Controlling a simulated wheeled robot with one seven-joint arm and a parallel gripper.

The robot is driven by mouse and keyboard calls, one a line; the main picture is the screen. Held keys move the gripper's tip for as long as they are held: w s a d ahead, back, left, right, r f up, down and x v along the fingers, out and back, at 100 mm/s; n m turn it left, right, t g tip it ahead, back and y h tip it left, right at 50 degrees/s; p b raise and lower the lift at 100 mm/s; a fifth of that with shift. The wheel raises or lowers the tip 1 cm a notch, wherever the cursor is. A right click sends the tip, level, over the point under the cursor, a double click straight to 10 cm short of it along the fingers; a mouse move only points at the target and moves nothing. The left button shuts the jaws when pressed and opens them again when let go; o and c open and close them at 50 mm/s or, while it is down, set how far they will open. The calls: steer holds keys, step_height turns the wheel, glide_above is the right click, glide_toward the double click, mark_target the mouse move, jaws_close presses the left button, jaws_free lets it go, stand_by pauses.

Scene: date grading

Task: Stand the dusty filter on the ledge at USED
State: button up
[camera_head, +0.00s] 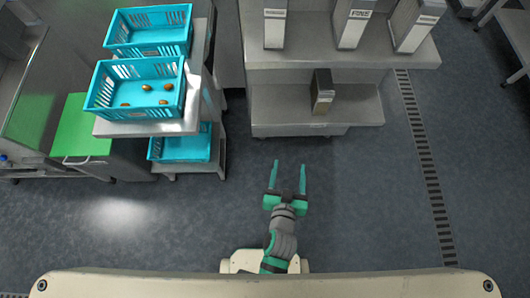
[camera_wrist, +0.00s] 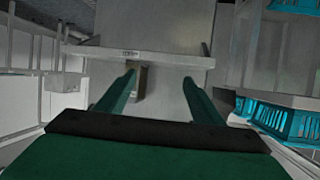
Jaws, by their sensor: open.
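A dark box-shaped filter with a brownish, dusty-looking face (camera_head: 322,98) stands on the lower ledge (camera_head: 356,106) of a grey metal stand. In the wrist view, a similar brownish filter (camera_wrist: 138,82) shows beyond the left finger, which partly covers it. A small label (camera_wrist: 130,52) sits on a ledge edge above it, too blurred to read surely. I cannot make out the word USED in either view. My gripper (camera_head: 287,177) is open and empty over the floor, in front of the stand and apart from it, its green fingers pointing towards it.
Three pale labelled boxes (camera_head: 353,24) stand on the upper shelf (camera_head: 320,54); the middle label reads FINE. Teal crates (camera_head: 150,103) on a tiered rack are at left, one holding several dates. A green board (camera_head: 80,128) is farther left. The floor right of my gripper is clear.

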steer(key=s+a+r+n+t+y, duration=0.1)
steer(key=s+a+r, duration=0.2)
steer(key=s+r, duration=0.2)
steer(key=s+a+r+n+y, duration=0.1)
steer(key=s+a+r, duration=0.3)
steer(key=s, duration=0.6)
steer(key=shift+a+r+t, duration=0.3)
steer(key=shift+r+t, duration=0.1)
steer(key=shift+r, duration=0.5)
